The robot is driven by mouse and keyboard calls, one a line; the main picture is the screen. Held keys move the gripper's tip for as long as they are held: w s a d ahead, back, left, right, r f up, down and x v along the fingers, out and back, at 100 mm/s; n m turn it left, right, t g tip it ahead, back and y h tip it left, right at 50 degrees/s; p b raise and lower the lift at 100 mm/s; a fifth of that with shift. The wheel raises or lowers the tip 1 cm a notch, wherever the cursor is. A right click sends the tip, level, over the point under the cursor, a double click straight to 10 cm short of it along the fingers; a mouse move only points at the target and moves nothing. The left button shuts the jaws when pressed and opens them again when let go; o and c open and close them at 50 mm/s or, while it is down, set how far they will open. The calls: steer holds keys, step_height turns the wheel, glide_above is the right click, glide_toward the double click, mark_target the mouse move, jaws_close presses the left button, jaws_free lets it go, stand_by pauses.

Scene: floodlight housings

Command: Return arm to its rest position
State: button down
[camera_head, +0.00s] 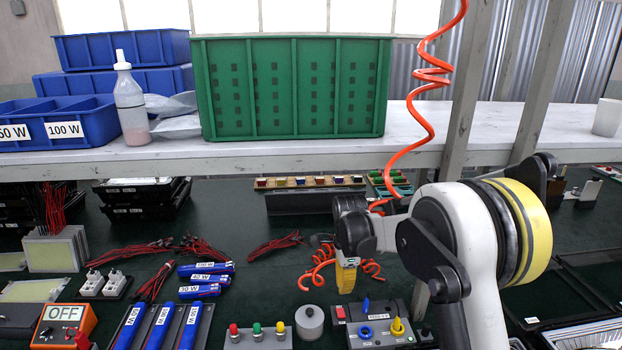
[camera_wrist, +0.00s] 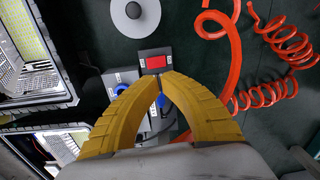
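My arm (camera_head: 450,235) is white with black joints and reaches in from the right, bent over the dark green bench top (camera_head: 250,270). My gripper (camera_head: 346,285) has yellow fingers and points down above the bench. In the wrist view its fingertips (camera_wrist: 166,75) meet, with nothing seen held between them. Below and behind the fingers is a grey control box (camera_wrist: 154,65) with a red display and a blue part. In the head view this box (camera_head: 375,325) shows a blue switch and a yellow knob.
An orange coiled hose (camera_head: 425,90) hangs close to my arm, and its coils (camera_wrist: 285,45) lie right of the fingers. A shelf (camera_head: 270,155) holds a green crate (camera_head: 290,90) and blue bins (camera_head: 75,120). A round grey piece (camera_head: 309,320) and button box (camera_head: 258,338) stand nearby.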

steer(key=s+d+r+n+t, duration=0.2)
steer(key=s+d+r+n, duration=0.15)
steer(key=s+r, duration=0.4)
steer(key=s+d+r+n+t, duration=0.2)
steer(key=s+r+n, duration=0.3)
steer(key=s+r, duration=0.3)
steer(key=s+d+n+t, duration=0.2)
steer(key=s+n, duration=0.6)
steer(key=s, duration=0.7)
steer(key=shift+s+d+r+t, duration=0.15)
steer(key=shift+d+r+t, duration=0.2)
steer(key=shift+r+t, duration=0.1)
